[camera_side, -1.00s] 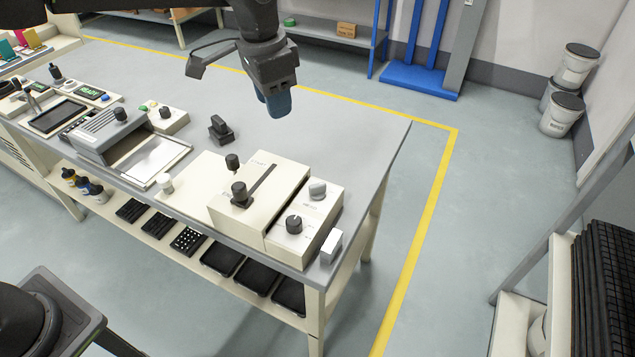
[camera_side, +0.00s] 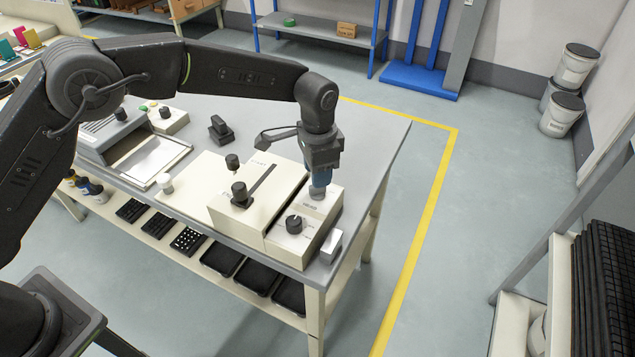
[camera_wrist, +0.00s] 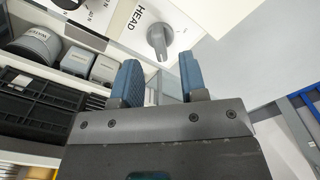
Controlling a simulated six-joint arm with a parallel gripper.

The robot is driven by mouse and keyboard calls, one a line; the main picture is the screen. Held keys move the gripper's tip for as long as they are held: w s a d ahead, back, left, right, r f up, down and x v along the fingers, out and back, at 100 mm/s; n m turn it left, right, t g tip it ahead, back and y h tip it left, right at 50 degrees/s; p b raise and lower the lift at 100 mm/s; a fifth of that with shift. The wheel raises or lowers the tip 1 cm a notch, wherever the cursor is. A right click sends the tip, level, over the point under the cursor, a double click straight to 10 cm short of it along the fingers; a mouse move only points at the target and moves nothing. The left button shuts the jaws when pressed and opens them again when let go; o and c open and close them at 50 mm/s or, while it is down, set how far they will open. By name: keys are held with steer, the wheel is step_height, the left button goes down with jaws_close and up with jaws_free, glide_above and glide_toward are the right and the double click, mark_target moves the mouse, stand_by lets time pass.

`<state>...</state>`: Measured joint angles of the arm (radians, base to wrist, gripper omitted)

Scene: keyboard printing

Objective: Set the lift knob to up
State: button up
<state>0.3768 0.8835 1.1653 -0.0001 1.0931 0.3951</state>
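A grey knob (camera_wrist: 160,40) sits on a cream panel marked HEAD in the wrist view. Its narrow pointer end faces down in that picture, towards my fingers. I cannot read an up mark or the word lift beside it. In the side view this grey knob (camera_side: 317,192) is on the right-hand cream box, mostly covered by my fingertips. My gripper (camera_wrist: 161,80) is open, with its two blue fingers apart, pointing at the knob. It also shows in the side view (camera_side: 320,184), right over the knob. Whether the fingers touch it is unclear.
A black dial (camera_side: 293,224) is on the same box, nearer the front. A slotted cream unit (camera_side: 262,212) with a black lever knob (camera_side: 240,190) stands to its left. A small white block (camera_side: 331,246) sits at the table's corner. The table behind the box is clear.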

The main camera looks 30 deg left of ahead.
mark_target(316, 194)
steer(key=shift+f, duration=2.05)
steer(key=shift+c, duration=0.2)
jaws_close()
